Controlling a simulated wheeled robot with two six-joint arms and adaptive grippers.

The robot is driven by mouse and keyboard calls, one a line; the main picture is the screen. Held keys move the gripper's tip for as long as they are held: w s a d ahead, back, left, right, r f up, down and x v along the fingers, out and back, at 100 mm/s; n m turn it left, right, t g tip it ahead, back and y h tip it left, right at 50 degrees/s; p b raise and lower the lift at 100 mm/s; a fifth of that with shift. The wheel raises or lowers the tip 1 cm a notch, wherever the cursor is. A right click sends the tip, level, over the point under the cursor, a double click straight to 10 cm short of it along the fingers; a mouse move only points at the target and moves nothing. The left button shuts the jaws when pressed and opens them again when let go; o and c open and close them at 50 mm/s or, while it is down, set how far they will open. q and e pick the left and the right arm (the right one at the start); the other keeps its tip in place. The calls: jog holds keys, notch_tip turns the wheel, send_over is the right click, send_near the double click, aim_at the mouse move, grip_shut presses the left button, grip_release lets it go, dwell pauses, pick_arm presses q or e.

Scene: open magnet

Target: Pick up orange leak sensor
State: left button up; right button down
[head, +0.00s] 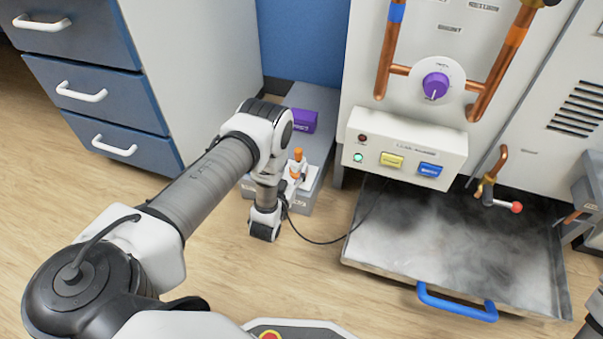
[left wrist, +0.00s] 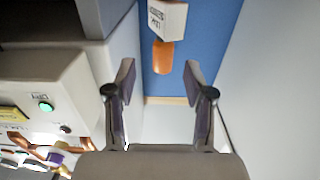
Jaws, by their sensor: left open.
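The orange leak sensor (head: 298,155) stands on a low grey step beside the machine, partly covered by my left wrist in the head view. In the left wrist view it shows as an orange cylinder (left wrist: 163,56) joined to a white labelled block, upside down in that picture. My left gripper (left wrist: 158,76) is open and empty. Its two fingers stand apart on either side below the sensor in that picture, with the sensor beyond them. In the head view its fingers cannot be made out clearly. My right gripper is not in view.
A purple box (head: 302,120) sits on the grey step (head: 312,190). The control panel (head: 405,153) with coloured buttons stands to the right, above a steaming metal tray (head: 450,240). A dark cable runs over the floor. Blue drawers (head: 95,90) stand left.

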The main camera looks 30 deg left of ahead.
aim_at(297, 160)
pick_arm(q)
jog(key=b+x, duration=0.2)
jog(key=x, duration=0.1)
jog(key=f+b+x, duration=0.1)
jog(key=x, duration=0.1)
jog(key=shift+w+a+b, duration=0.1)
jog(key=shift+a+b, duration=0.1)
jog(key=shift+b, duration=0.15)
jog(key=shift+w+r, duration=0.1)
jog(key=shift+r, duration=0.15)
grip_shut()
